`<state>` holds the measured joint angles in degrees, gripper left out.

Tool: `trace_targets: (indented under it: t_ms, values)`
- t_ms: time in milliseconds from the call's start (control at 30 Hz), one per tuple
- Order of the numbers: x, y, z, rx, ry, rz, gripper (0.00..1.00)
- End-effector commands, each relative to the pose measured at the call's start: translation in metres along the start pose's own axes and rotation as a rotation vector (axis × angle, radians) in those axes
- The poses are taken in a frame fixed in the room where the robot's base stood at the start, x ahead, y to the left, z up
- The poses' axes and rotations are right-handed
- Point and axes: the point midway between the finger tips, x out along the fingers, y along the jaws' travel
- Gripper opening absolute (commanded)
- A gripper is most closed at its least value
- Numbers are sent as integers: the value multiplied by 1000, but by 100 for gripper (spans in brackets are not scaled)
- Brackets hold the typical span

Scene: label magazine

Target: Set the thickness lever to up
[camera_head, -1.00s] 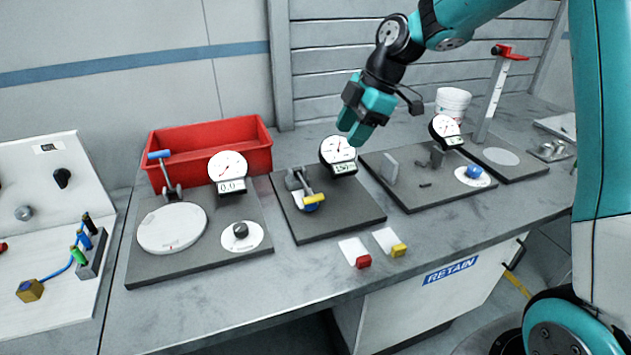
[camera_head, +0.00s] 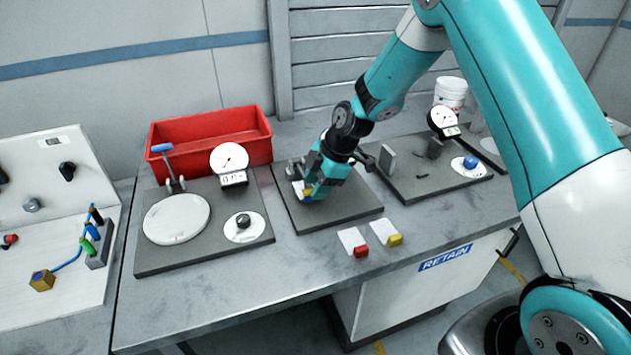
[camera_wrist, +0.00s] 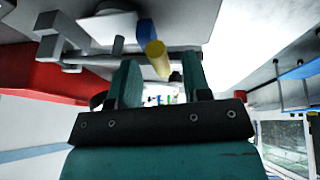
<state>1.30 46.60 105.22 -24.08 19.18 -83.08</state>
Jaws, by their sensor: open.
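The middle station's lever has a yellow grip, which in the wrist view (camera_wrist: 157,57) lies between and just beyond my open fingers. No contact with the grip can be made out. My gripper (camera_head: 304,192) is low over the middle plate (camera_head: 340,210) in the head view. It hides most of the lever and the station's dial gauge there. The lever's grey bracket shows in the wrist view (camera_wrist: 62,38), with a blue part (camera_wrist: 147,32) by the grip. How far the lever is tilted now cannot be told.
The left station has a blue-handled lever (camera_head: 163,148), a dial gauge (camera_head: 230,157) and a round plate (camera_head: 177,218). A red bin (camera_head: 210,130) stands behind. The right plate (camera_head: 425,190) carries a grey upright block (camera_head: 387,160).

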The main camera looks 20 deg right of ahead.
Motion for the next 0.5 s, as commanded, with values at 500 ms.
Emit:
trace_targets:
  t_ms: [500]
  values:
    - [4, 0, 0, 0, 0, 0, 8]
